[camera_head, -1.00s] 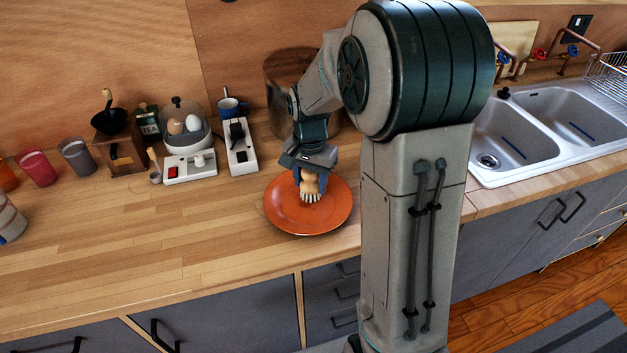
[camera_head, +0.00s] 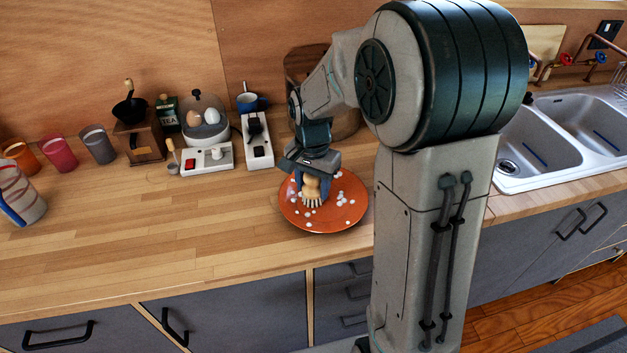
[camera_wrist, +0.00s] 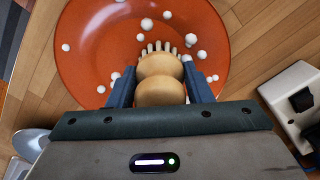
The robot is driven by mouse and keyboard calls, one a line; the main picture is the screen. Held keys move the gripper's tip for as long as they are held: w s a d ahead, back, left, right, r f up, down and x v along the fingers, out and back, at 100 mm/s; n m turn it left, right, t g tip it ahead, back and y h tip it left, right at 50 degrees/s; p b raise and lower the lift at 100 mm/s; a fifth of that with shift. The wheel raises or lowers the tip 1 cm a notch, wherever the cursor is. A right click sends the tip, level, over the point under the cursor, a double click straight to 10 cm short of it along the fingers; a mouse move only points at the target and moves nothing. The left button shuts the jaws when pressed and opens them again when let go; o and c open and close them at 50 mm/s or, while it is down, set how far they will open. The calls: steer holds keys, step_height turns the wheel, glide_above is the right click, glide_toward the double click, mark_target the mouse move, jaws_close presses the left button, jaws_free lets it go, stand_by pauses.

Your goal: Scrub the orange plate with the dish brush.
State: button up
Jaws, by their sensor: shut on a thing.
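The orange plate (camera_head: 345,217) lies on the wooden counter in front of my arm, with several small white foam-like blobs scattered over it. The plate also fills the top of the wrist view (camera_wrist: 95,50). My gripper (camera_head: 312,186) is over the plate and shut on the dish brush (camera_head: 311,197), which has a rounded wooden body and pale bristles. In the wrist view the brush (camera_wrist: 160,80) sits between the two blue fingers, bristles toward the plate. The bristles appear to be at the plate's surface; exact contact is hard to tell.
Cups (camera_head: 60,153) stand at the left. A double sink (camera_head: 560,140) is at the right. The counter left of the plate is clear.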

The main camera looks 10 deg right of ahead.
steer(key=shift+s+a+r, duration=0.1)
steer(key=shift+s+a, duration=0.05)
steer(key=shift+s, duration=0.25)
steer(key=shift+s+d, duration=0.2)
steer(key=shift+s, duration=0.25)
steer(key=shift+s+d, duration=0.2)
steer(key=shift+s, duration=0.25)
steer(key=shift+s+d+f+b, duration=0.1)
steer(key=shift+s+d+b, duration=0.1)
steer(key=shift+d, duration=0.3)
steer(key=shift+s+d+f+b, duration=0.1)
steer(key=shift+s+d, duration=0.1)
steer(key=shift+d, duration=0.25)
steer(key=shift+w+d+r, duration=0.1)
steer(key=shift+w+d, duration=0.1)
steer(key=shift+d, duration=0.3)
steer(key=shift+w+d, duration=0.2)
steer(key=shift+d, duration=0.25)
steer(key=shift+a, duration=0.1)
steer(key=shift+w+a+r+p, duration=0.3)
steer(key=shift+w+a+p, duration=0.05)
steer(key=shift+w+a, duration=0.15)
steer(key=shift+w+a+r+p, duration=0.3)
steer(key=shift+w+a+p, duration=0.1)
steer(key=shift+w, duration=0.1)
step_height(320, 180, up, 7)
steer(key=p, duration=0.5)
steer(key=shift+r, duration=0.1)
